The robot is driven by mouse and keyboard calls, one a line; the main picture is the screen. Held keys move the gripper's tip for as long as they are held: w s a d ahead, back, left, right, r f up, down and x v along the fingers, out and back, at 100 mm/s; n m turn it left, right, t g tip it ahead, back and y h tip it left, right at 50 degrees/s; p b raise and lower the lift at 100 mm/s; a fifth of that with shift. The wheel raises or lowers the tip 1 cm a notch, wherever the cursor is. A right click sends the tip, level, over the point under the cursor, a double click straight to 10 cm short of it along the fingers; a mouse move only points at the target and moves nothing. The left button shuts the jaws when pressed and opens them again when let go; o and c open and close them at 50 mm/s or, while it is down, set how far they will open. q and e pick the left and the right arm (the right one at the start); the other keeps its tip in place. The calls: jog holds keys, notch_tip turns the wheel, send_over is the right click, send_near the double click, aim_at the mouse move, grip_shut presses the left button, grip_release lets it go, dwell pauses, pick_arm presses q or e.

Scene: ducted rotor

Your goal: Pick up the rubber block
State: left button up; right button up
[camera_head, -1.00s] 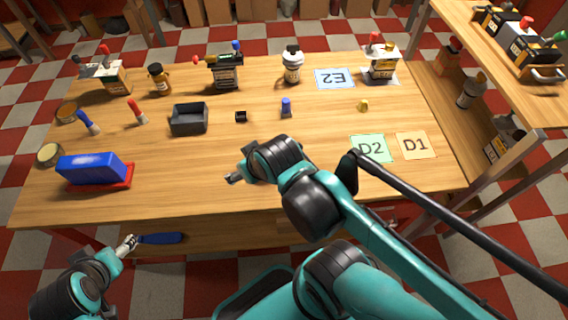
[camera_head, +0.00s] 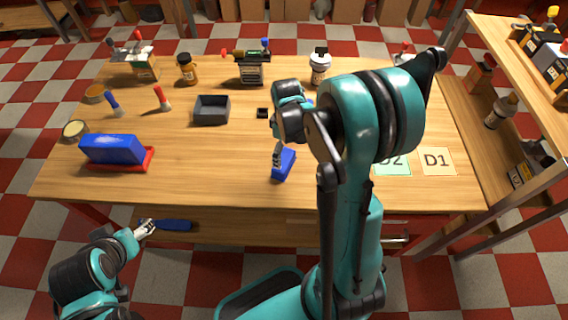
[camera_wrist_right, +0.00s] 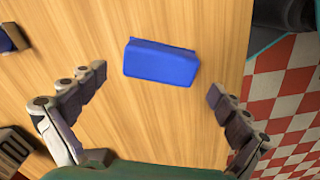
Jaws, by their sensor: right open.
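A small blue block, seemingly the rubber block (camera_head: 284,164), lies on the wooden table near its front edge. In the right wrist view the block (camera_wrist_right: 161,62) lies flat on the wood, beyond the fingertips and roughly between their lines. My right gripper (camera_head: 278,152) is above the table right by the block, pointing down. In its wrist view the right gripper (camera_wrist_right: 155,88) is spread open and empty, with bare wood between the fingers. My left gripper (camera_head: 146,228) is low at the front left, beside a long blue item (camera_head: 173,225); whether it grips that item is unclear.
A larger blue block (camera_head: 113,149) rests on a red base at the left. A grey tray (camera_head: 212,110), bottles and small tools stand farther back. Card D1 (camera_head: 438,161) lies at the right. My right arm hides part of the table's right side. Wood left of the block is clear.

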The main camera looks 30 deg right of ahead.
aim_at(285, 160)
notch_tip(285, 160, down, 7)
jog(key=b, duration=0.3)
jog(key=shift+a, duration=0.15)
jog(key=shift+r, duration=0.1)
jog(key=shift+c, duration=0.3)
jog(key=c, duration=0.9)
jog(key=shift+r+p, duration=0.3)
jog(key=shift+r, duration=0.2)
jog(key=shift+c, duration=0.3)
jog(key=r+p, duration=0.2)
jog(key=r, duration=0.2)
jog(key=shift+s, duration=0.2)
jog(key=s+d+r+p, duration=0.1)
jog(key=s+r+p, duration=0.2)
jog(key=s+r, duration=0.3)
jog(key=s, duration=0.5)
jog(key=shift+d+p, duration=0.3)
jog(key=shift+d, duration=0.1)
